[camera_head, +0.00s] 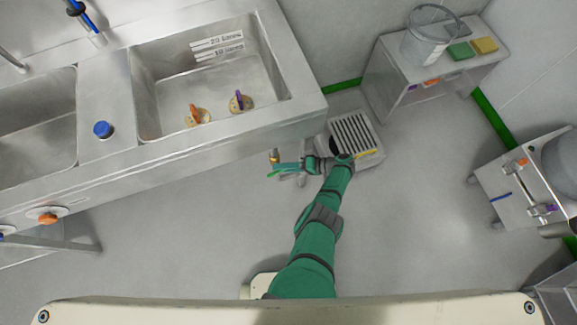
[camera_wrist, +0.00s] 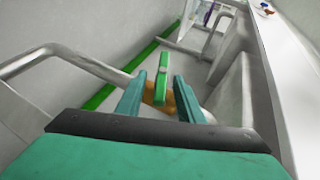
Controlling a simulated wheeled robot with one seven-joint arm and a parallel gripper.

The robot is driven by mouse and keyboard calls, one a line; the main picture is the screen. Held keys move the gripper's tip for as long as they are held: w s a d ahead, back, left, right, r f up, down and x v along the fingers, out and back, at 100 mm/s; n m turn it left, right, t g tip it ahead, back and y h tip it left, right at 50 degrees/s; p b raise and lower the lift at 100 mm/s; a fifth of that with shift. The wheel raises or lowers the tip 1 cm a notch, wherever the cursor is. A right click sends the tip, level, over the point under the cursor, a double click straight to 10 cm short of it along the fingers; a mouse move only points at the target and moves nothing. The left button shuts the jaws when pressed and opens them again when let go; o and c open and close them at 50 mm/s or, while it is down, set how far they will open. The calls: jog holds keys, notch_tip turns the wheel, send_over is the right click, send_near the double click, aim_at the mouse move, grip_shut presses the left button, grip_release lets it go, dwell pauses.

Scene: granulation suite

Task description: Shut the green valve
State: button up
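The green valve shows in the wrist view as a long, flat green handle (camera_wrist: 162,78) on a brass-coloured body, between my fingers as seen there. In the head view a small part of the green handle (camera_head: 273,174) shows at the tip of my arm, near the sink unit's front edge, with a brass fitting beside it. My gripper (camera_wrist: 160,98) is open, with one teal finger on each side of the handle and gaps showing between. I see no contact. The lower part of the valve is partly hidden by the fingers.
The steel sink unit (camera_head: 225,150) is close to my gripper; its basin holds an orange-handled (camera_head: 194,115) and a purple-handled (camera_head: 240,102) fitting. Metal pipes (camera_wrist: 60,50) flank the valve. A bucket (camera_head: 425,47) stands on a right-hand bench.

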jog(key=v, duration=1.1)
jog(key=shift+s+a, duration=0.1)
jog(key=shift+a, duration=0.05)
